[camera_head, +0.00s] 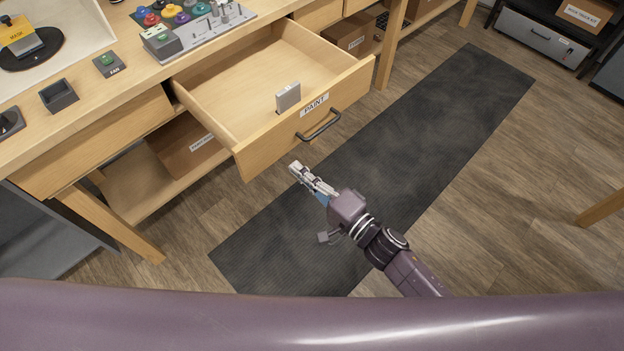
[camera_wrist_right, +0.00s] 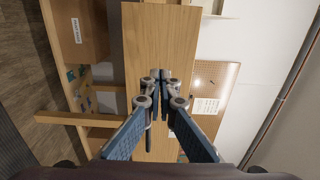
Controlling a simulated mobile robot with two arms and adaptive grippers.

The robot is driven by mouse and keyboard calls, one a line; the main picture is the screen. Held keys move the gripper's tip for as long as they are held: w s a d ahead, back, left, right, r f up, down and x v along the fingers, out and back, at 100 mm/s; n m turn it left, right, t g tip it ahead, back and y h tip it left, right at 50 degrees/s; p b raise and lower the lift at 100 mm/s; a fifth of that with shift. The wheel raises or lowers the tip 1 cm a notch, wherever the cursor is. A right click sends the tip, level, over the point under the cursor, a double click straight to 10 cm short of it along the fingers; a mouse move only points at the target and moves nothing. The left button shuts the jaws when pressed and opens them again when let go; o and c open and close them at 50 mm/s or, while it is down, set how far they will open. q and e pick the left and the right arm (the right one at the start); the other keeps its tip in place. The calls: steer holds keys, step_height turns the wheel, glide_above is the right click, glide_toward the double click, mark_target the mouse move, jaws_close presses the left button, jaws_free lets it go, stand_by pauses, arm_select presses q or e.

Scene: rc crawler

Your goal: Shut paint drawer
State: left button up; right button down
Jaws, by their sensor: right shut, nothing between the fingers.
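The paint drawer (camera_head: 318,104) is a light wooden drawer pulled well out from the workbench, with a "PAINT" label (camera_head: 314,104) and a dark bar handle (camera_head: 320,126) on its front. A small grey block (camera_head: 288,97) stands at the inner side of the drawer front. My right gripper (camera_head: 295,167) is shut and empty, in front of the drawer and below and left of the handle, apparently apart from it. In the right wrist view, the closed fingers (camera_wrist_right: 160,77) show before a wooden surface; I cannot tell which part it is. My left gripper is not in view.
The workbench top (camera_head: 130,75) holds paint pots, a dark tray (camera_head: 59,95) and a fan switch (camera_head: 109,65). Cardboard boxes (camera_head: 188,148) sit on the shelf below. A dark mat (camera_head: 430,125) covers the floor in front, mostly clear.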

mark_target(272, 147)
steer(key=x, duration=0.7)
steer(key=shift+w+a, duration=0.1)
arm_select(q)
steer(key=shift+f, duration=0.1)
